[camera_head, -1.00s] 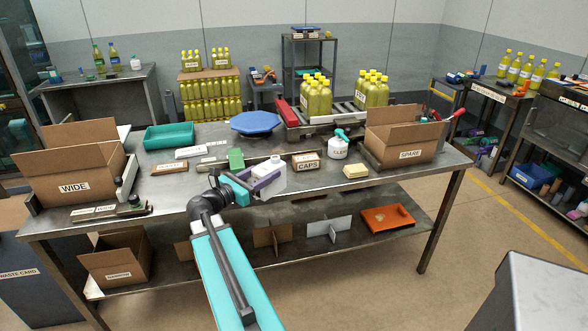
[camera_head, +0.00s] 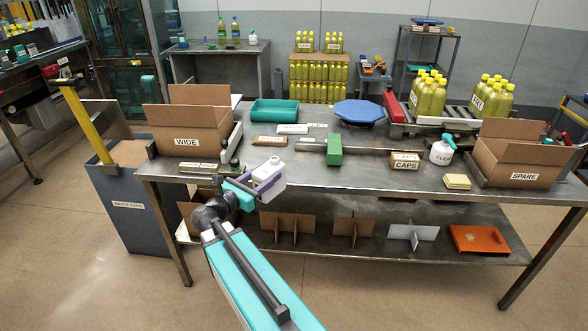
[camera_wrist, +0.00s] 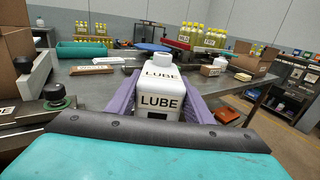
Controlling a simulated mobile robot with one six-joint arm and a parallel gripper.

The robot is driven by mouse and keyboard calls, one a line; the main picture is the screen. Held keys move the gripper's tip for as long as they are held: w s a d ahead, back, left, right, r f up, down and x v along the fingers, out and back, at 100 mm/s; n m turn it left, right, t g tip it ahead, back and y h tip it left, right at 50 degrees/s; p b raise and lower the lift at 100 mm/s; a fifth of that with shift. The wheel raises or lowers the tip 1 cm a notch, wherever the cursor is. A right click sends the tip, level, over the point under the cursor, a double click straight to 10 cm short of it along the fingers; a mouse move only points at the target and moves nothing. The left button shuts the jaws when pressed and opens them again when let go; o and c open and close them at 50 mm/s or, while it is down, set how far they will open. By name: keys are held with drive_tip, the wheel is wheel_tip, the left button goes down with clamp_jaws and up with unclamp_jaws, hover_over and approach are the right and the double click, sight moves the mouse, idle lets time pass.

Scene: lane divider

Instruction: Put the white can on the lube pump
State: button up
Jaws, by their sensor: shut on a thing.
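The white can (camera_head: 271,169) is in my gripper (camera_head: 266,182), just off the front edge of the workbench. In the wrist view the can (camera_wrist: 160,100) stands roughly upright with its open-looking neck up and reads LUBE. The purple fingers of my gripper (camera_wrist: 160,108) are shut on its two sides. I cannot make out which thing is the lube pump; no label for it is readable.
The workbench (camera_head: 380,170) carries a WIDE box (camera_head: 187,142), a teal tray (camera_head: 275,112), a green block (camera_head: 334,150) and a SPARE box (camera_head: 522,176). A waste-card bin (camera_head: 130,205) with a yellow post stands left. Open floor lies in front. Machinery (camera_head: 42,73) stands far left.

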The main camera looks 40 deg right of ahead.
drive_tip(key=w+a+f+n+t+y, duration=0.1)
drive_tip(key=a+n+t, duration=0.1)
drive_tip(key=a, duration=1.3)
drive_tip(key=w+a+f+n+t+y, duration=0.2)
drive_tip(key=a+t, duration=0.3)
drive_tip(key=a, duration=1.1)
drive_tip(key=shift+w+a+f+n+t+y, duration=0.15)
drive_tip(key=shift+w+n+t+y, duration=0.15)
drive_tip(key=shift+n, duration=0.4)
